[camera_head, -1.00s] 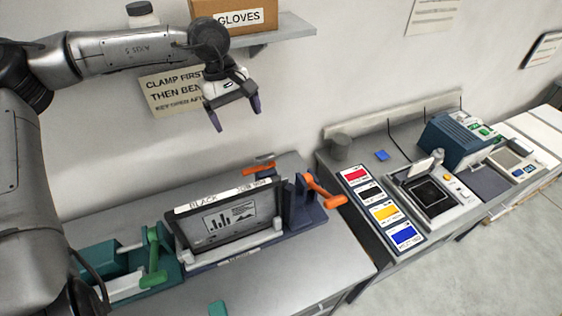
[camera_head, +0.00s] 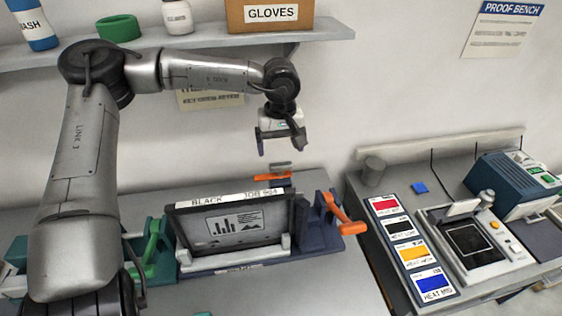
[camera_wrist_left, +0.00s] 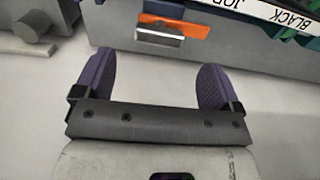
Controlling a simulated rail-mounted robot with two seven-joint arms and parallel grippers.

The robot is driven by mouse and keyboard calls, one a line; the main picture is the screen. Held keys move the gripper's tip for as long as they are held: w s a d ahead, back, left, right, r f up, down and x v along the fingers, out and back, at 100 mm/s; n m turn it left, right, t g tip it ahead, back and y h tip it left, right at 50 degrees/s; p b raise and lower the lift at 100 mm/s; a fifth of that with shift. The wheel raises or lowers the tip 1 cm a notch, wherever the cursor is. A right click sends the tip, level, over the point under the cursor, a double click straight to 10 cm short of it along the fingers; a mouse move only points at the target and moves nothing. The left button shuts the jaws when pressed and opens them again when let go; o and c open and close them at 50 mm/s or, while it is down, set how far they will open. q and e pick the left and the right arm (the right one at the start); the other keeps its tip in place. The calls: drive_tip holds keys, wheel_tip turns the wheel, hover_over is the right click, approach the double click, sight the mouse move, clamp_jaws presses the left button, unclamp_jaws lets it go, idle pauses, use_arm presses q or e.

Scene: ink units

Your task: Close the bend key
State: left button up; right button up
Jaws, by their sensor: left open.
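A small orange piece with a grey metal tab (camera_head: 272,178) sits at the back of the bending fixture, behind the dark panel labelled BLACK (camera_head: 232,222). It also shows in the wrist view as an orange strip (camera_wrist_left: 178,25) above a silver plate. I cannot tell for sure that this is the bend key. A larger orange lever (camera_head: 345,215) sticks out on the fixture's right side. My left gripper (camera_head: 280,143) is open and empty, above and behind the fixture near the wall. Its purple fingers (camera_wrist_left: 155,80) point toward the orange strip, apart from it. My right gripper is not in view.
A green-handled clamp (camera_head: 150,245) stands left of the panel. Color cards (camera_head: 410,250) and a device with a square plate (camera_head: 468,243) lie on the right bench.

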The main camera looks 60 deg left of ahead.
sight(280, 164)
use_arm(q)
drive_tip(key=shift+f, duration=2.9)
drive_tip(key=shift+c, duration=0.4)
